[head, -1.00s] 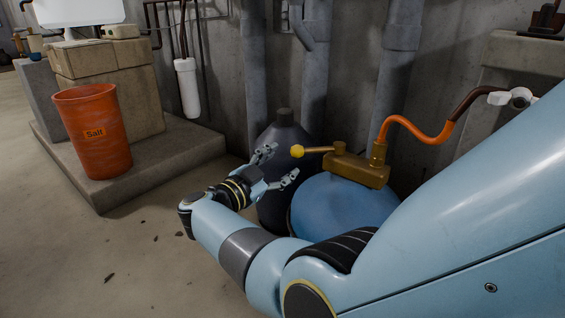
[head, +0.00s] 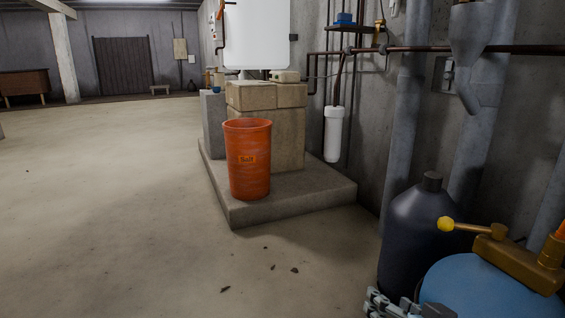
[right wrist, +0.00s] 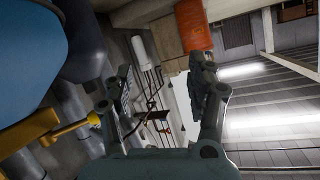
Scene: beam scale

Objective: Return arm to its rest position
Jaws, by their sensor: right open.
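My right gripper (head: 400,304) shows at the bottom edge of the head view, in front of the dark tank and the blue tank; most of my right arm is out of that view. In the right wrist view the right gripper (right wrist: 165,95) is open, with its two fingers apart and nothing between them. My left gripper is not in view.
A dark tank (head: 410,232) and a blue tank (head: 470,290) with a brass valve and yellow-knobbed lever (head: 446,224) stand close at the right. An orange salt bin (head: 248,175) stands on a concrete plinth (head: 285,208). The floor at left (head: 110,210) is clear.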

